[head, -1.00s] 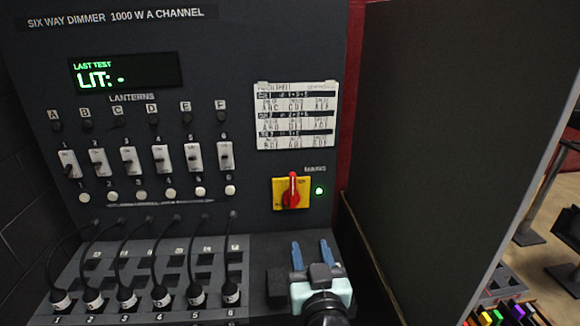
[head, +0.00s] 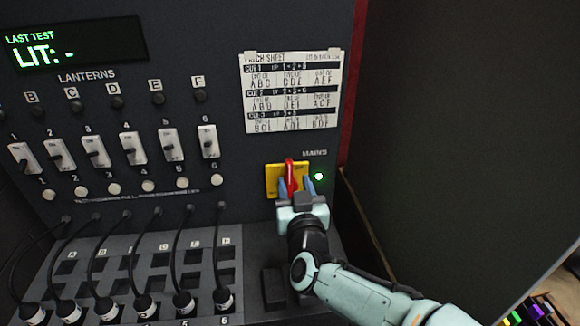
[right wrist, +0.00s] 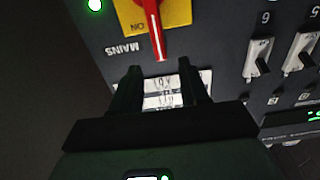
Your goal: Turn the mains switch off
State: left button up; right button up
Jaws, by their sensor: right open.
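The mains switch is a red rotary handle (head: 290,174) on a yellow plate (head: 272,178), under the word MAINS on the dark panel. Its handle stands upright in the head view. A green lamp (head: 319,176) beside it is lit. In the right wrist view the red handle (right wrist: 152,25) and yellow plate (right wrist: 178,12) are at the top, beyond the fingertips. My right gripper (head: 297,187) is open, with its blue fingers in front of the plate's lower part; contact cannot be told. It also shows in the right wrist view (right wrist: 160,80). My left gripper is not in view.
Several white lantern switches (head: 170,145) and round buttons (head: 182,183) are left of the mains switch. Patch cables (head: 222,260) are plugged in below. A patch sheet (head: 293,95) hangs above. A dark side panel (head: 440,120) stands on the right.

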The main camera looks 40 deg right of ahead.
aim_at(290, 168)
jog(key=p+x, duration=0.1)
jog(key=x, duration=0.5)
jog(key=shift+w+d, duration=0.1)
jog(key=shift+w, duration=0.2)
grip_shut()
